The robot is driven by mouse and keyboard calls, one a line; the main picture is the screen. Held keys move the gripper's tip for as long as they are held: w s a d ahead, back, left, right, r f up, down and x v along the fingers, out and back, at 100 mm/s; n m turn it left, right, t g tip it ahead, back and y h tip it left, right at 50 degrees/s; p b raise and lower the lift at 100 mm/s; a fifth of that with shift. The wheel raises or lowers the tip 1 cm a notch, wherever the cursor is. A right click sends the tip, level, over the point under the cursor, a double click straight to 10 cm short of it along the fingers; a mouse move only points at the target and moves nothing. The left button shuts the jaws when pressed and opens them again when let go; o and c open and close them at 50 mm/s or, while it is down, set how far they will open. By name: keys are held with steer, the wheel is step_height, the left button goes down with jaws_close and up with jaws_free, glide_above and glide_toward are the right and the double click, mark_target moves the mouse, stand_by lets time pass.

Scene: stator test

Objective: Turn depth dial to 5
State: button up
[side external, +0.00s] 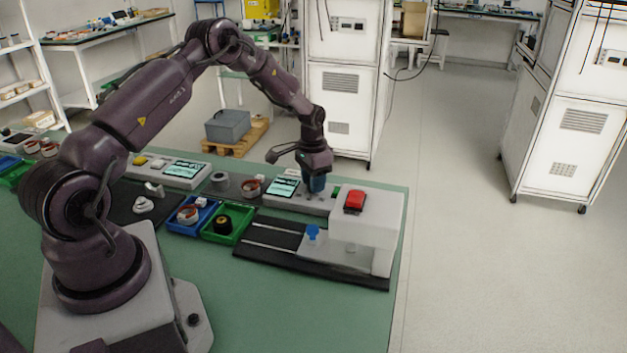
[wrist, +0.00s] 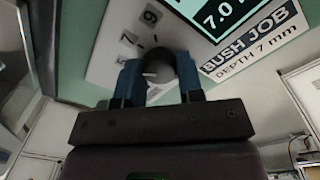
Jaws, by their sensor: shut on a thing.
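The depth dial (wrist: 158,68) is a dark round knob with a light pointer line, on a pale panel in the wrist view. Number labels (wrist: 140,27) stand around it; a 9 and a 7 can be made out, others are partly hidden. My gripper (wrist: 160,80) has its blue fingers on either side of the dial and is shut on it. A display (wrist: 220,15) beside it reads 7.0, cut off at the edge. A label (wrist: 255,43) reads "BUSH JOB DEPTH 7 mm". In the side view my gripper (side external: 316,186) is down at the panel, hiding the dial.
A grey press-like unit with a red button (side external: 354,200) stands right of my gripper. Blue (side external: 176,229) and green (side external: 212,238) trays hold parts to the left. The display box (side external: 284,187) adjoins the panel.

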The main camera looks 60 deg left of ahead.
steer(key=shift+n, duration=1)
steer(key=o, duration=0.9)
steer(key=shift+r, duration=0.1)
steer(key=r, duration=1.2)
steer(key=shift+a+r, duration=0.2)
steer(key=shift+r, duration=0.2)
